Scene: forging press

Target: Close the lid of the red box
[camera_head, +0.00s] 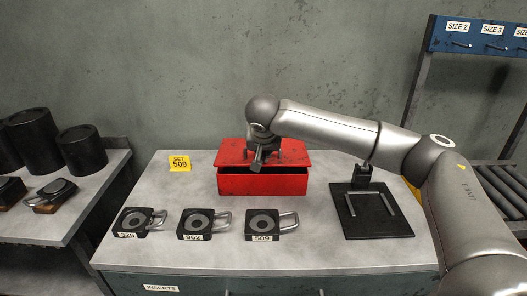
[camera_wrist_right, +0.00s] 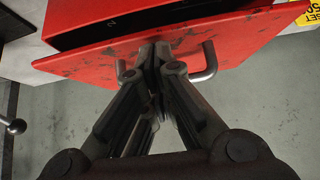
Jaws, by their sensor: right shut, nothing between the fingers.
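The red box (camera_head: 262,186) sits on the grey bench, toward its back. Its red lid (camera_head: 231,157) lies over it with a dark gap along the front, so it is partly open. In the right wrist view the lid (camera_wrist_right: 95,58) has a grey metal handle (camera_wrist_right: 209,62), and a dark gap shows past its edge. My right gripper (camera_head: 257,166) is at the lid by the handle, its fingers shut and empty. The fingertips also show against the lid in the wrist view (camera_wrist_right: 155,52); whether they press on it I cannot tell. My left gripper is not in view.
Several dark inserts with handles, including one labelled 509 (camera_head: 263,223), lie along the bench front. A black plate (camera_head: 372,226) lies right of the box. A yellow SET 509 sign (camera_head: 179,163) stands at the back left. A blue rack (camera_head: 480,38) stands at right.

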